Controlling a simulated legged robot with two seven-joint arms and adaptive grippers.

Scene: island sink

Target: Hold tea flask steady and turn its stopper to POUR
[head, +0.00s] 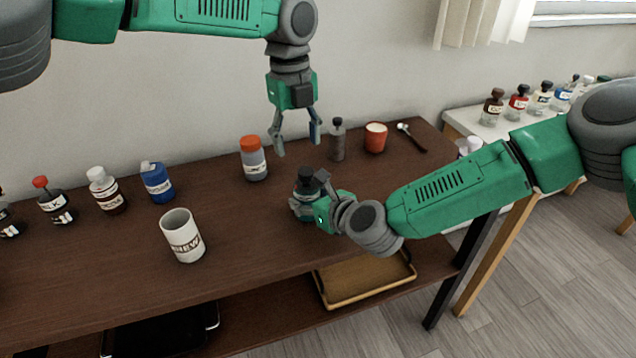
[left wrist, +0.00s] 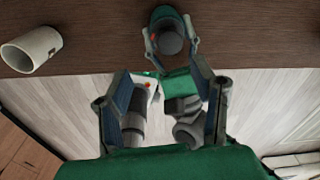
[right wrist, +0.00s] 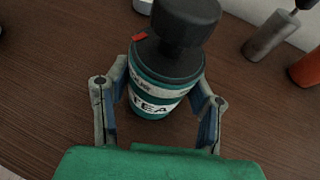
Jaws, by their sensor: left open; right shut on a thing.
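The tea flask (right wrist: 158,92) stands upright on the dark wooden table, teal with a white TEA label. Its black stopper (right wrist: 186,22) is on top, and a red mark shows at the flask's shoulder. In the head view the flask (head: 305,192) is partly hidden by my right gripper (head: 312,208). My right gripper is shut around the flask's body. My left gripper (head: 298,146) is open and empty, pointing down above and behind the flask. In the left wrist view the stopper (left wrist: 170,42) shows beyond the open fingers.
A white BREW mug (head: 182,236) stands left of the flask. An orange-capped bottle (head: 253,160), a grey bottle (head: 338,140) and a red cup (head: 375,138) stand behind. Several bottles line the table's left. A yellow tray (head: 365,280) lies on the lower shelf.

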